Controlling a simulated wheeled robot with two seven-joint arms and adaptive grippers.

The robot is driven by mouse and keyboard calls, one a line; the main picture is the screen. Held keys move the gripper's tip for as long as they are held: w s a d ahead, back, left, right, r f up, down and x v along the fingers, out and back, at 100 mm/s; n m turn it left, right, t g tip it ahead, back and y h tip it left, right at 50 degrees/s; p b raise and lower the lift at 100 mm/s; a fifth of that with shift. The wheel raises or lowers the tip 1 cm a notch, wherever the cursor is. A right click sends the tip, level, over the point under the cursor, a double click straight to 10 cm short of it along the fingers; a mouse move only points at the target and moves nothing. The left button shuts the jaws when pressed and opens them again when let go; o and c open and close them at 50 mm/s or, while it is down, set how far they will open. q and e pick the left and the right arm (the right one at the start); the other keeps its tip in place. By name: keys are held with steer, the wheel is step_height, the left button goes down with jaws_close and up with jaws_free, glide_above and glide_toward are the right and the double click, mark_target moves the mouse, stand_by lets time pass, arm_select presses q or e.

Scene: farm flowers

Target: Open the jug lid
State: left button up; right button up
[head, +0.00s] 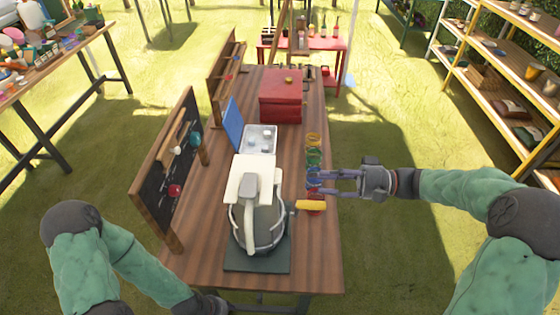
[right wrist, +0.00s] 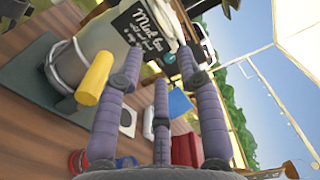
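The pale grey jug (head: 268,222) stands upright on a dark mat (head: 257,264) near the table's front end. Its cream top (head: 243,176) carries a grey piece; I cannot tell how the lid sits. A yellow handle (head: 311,205) sticks out at the jug's right; it also shows in the right wrist view (right wrist: 94,78), beside the jug (right wrist: 72,66). My right gripper (head: 312,183) is open and empty, right of the jug and apart from it, with fingers pointing left.
A chalkboard (head: 170,175) stands along the table's left side. Behind the jug are a tray with a raised blue lid (head: 233,124) and a red box (head: 281,97). Colored rings (head: 314,150) lie along the right edge. A "Mint tea" sign (right wrist: 148,30) shows in the right wrist view.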

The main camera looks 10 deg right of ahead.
mark_target(276, 178)
steer(key=b+x, duration=0.1)
steer(key=x, duration=1)
steer(key=shift+w+d, duration=0.1)
steer(key=shift+w, duration=0.05)
jaws_close()
